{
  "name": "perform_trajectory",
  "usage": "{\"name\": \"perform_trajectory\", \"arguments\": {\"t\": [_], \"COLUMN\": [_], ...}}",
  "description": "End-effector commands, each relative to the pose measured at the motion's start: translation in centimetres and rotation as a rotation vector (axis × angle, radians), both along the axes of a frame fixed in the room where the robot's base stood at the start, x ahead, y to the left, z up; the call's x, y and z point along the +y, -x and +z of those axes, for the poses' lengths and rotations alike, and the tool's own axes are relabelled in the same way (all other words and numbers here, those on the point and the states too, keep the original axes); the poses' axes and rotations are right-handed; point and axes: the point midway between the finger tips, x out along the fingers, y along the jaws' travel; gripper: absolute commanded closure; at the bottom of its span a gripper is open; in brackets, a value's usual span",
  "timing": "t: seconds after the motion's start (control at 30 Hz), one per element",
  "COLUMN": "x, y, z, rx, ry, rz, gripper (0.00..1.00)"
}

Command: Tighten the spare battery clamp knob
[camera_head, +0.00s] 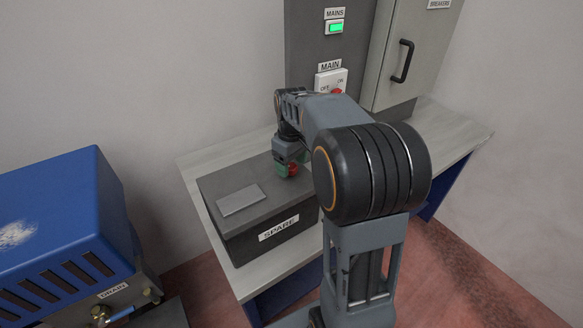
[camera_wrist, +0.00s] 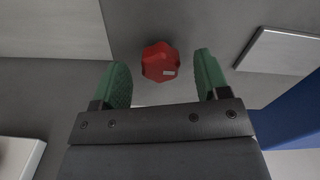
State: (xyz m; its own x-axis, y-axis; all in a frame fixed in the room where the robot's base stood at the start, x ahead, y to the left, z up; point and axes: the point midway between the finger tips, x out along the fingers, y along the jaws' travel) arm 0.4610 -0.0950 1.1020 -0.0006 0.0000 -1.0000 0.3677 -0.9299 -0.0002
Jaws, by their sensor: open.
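The spare battery is a dark grey box (camera_head: 240,246) with a "SPARE" label on its front, standing on the bench. In the wrist view the red knob (camera_wrist: 158,56) carries a small pale mark and lies between the tips of the green fingers. My gripper (camera_wrist: 162,72) is open, with a visible gap on either side of the knob. In the head view my gripper (camera_head: 289,163) points down at the knob. Whether the fingers reach down around it cannot be told.
A pale plate (camera_head: 240,200) lies on the box lid. Behind stand a dark panel with a red main switch (camera_head: 337,91) and a lit green indicator (camera_head: 336,28), and a grey cabinet (camera_head: 412,50). A blue machine (camera_head: 70,225) stands at left. The bench (camera_head: 222,165) is bare around the box.

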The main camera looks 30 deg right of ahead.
Motion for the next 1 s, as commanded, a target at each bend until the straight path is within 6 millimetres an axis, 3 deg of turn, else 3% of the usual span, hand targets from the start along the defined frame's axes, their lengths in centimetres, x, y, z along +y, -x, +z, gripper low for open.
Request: {"name": "perform_trajectory", "arguments": {"t": [0.2, 0.6, 1.0], "x": [0.0, 0.0, 0.0], "y": [0.0, 0.0, 0.0], "z": [-1.7, -2.1, -2.1], "rx": [0.000, 0.000, 0.000], "ry": [0.000, 0.000, 0.000], "rz": [0.000, 0.000, 0.000], "gripper": [0.31, 0.32, 0.71]}}
